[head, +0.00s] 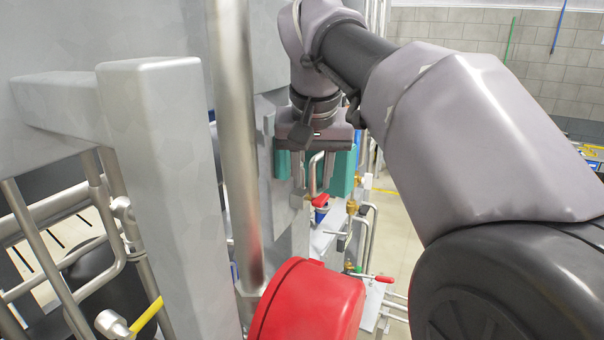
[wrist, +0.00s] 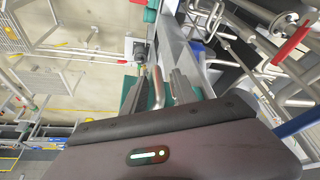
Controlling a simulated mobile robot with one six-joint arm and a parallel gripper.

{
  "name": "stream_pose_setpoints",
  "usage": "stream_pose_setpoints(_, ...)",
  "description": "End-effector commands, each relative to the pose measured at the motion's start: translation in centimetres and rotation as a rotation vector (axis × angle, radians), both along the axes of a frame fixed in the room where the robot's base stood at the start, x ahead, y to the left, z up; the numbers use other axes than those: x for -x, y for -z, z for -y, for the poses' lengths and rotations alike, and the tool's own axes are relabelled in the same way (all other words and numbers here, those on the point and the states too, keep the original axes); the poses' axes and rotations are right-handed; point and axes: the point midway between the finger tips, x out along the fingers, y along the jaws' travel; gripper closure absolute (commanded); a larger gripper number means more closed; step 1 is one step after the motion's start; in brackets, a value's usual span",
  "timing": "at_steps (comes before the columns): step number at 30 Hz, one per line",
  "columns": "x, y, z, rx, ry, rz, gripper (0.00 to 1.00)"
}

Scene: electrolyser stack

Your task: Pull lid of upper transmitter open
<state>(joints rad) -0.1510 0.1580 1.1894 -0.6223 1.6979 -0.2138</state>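No part is clearly marked as the upper transmitter or its lid. Teal parts (head: 343,172) show on both sides of my gripper in the head view, and teal (wrist: 130,92) shows behind the fingers in the wrist view. My gripper (head: 312,172) points down beside the grey column, its two grey fingers apart. In the wrist view my gripper (wrist: 160,88) is open, with a bent metal pipe (wrist: 157,86) visible between the fingers. I cannot tell whether the fingers touch anything. The gripper body hides much of the teal.
A large red round housing (head: 310,302) stands in the front centre. A vertical metal pipe (head: 236,150) and a grey frame (head: 165,180) stand left of my gripper. Thin pipes and red-handled valves (head: 372,278) lie below. Open floor shows at the back right.

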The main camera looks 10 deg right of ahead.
Motion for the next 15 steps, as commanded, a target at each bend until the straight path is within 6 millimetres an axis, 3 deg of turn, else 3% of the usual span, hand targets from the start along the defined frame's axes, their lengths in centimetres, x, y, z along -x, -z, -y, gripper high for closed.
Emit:
stream_pose_setpoints(10,0.2,-0.5,0.0,0.000,0.001,0.000,0.65)
stream_pose_setpoints(15,1.3,-3.6,-0.2,-0.001,0.001,0.003,0.65)
